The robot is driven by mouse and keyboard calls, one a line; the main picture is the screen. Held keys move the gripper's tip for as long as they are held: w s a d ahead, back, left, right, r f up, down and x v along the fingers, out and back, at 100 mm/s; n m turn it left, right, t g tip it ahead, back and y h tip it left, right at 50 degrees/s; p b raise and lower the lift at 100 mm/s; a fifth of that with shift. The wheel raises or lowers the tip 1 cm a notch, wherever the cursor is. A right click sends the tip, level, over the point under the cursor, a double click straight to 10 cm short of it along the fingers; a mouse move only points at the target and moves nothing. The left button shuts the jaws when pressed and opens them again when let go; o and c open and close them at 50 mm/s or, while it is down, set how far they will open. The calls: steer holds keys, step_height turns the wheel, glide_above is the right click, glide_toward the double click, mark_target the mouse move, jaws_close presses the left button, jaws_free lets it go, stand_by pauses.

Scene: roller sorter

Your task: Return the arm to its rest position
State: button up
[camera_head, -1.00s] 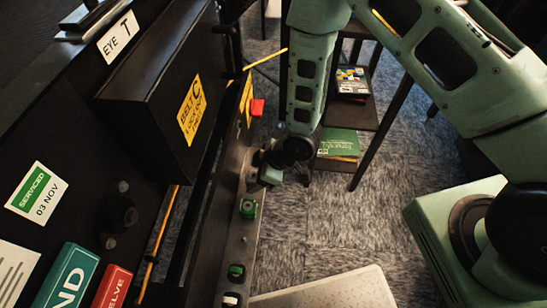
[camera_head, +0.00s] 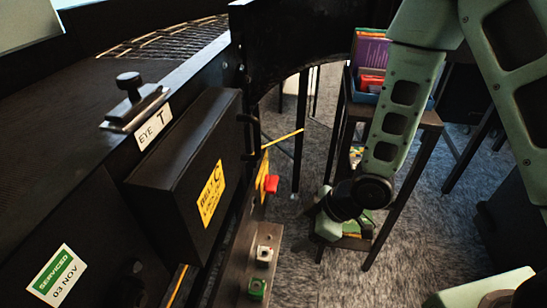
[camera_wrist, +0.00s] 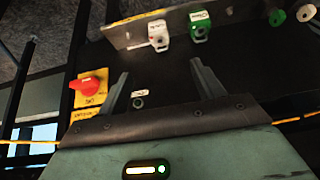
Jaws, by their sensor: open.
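My arm (camera_head: 402,105) hangs down on the right of the head view, its elbow high and its wrist low in front of a dark wooden shelf stand. In the wrist view my gripper (camera_wrist: 160,88) has its two dark fingers spread apart with nothing between them. The fingers point toward the dark side of the sorter, near a red knob (camera_wrist: 90,87) on a yellow plate. The knob also shows in the head view (camera_head: 271,184), left of my wrist. In the head view the fingers are hard to make out.
A rail carries a white tag (camera_head: 264,254) and a green tag (camera_head: 257,288); several tags show in the wrist view. The black box with a yellow label (camera_head: 211,193) juts from the sorter. The shelf stand (camera_head: 430,120) holds a blue bin. Grey carpet is open below right.

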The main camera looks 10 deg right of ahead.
steer(key=s+d+r+m+h+p, duration=0.1)
steer(key=s+r+m+h+p, duration=0.25)
steer(key=r, duration=1.05)
steer(key=s+r+m+g+h, duration=0.2)
steer(key=s+r+m, duration=0.1)
steer(key=s+r, duration=0.6)
steer(key=shift+s+r, duration=0.35)
steer(key=shift+s, duration=0.7)
steer(key=shift+d, duration=0.1)
